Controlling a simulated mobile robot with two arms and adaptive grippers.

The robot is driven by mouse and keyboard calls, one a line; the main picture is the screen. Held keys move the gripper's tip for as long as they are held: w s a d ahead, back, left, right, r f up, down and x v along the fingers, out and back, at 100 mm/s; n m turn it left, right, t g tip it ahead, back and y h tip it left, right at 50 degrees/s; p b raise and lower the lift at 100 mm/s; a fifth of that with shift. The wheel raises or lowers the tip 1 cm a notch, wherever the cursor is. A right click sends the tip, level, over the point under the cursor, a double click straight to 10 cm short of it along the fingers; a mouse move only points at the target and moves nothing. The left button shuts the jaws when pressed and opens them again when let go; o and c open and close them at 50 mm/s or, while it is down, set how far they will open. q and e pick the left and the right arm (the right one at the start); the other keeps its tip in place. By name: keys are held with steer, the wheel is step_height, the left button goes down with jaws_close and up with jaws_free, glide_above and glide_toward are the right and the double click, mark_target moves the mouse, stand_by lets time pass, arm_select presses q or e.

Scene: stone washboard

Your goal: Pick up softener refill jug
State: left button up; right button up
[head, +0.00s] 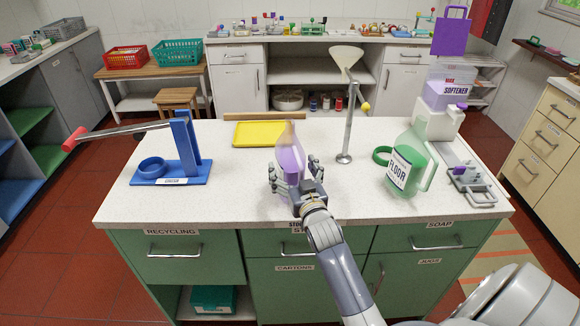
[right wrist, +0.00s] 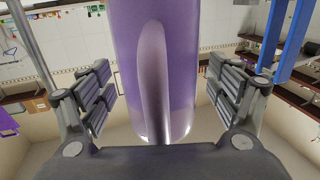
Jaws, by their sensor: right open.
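The softener refill jug is most likely the purple translucent jug (head: 291,156) standing at the middle front of the counter; I read no label on it. My right gripper (head: 292,182) is at its lower part, with a finger on either side, open. In the right wrist view the purple jug (right wrist: 185,75) with its upright handle stands between the spread fingers (right wrist: 165,100). Gaps show between both finger pads and the jug. The jug's base is hidden by the gripper in the head view. My left gripper is not in view.
A green jug marked FLOOR (head: 413,160) and a metal stand with a funnel (head: 347,130) are to the right. A SOFTENER dispenser (head: 447,88) stands at the right back. A blue lever device (head: 180,160) is at left, a yellow tray (head: 258,134) behind. The counter's front left is clear.

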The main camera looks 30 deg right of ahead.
steer(key=c, duration=1.6)
steer(key=shift+w+r, duration=0.1)
steer(key=shift+r, duration=0.1)
steer(key=c, duration=0.3)
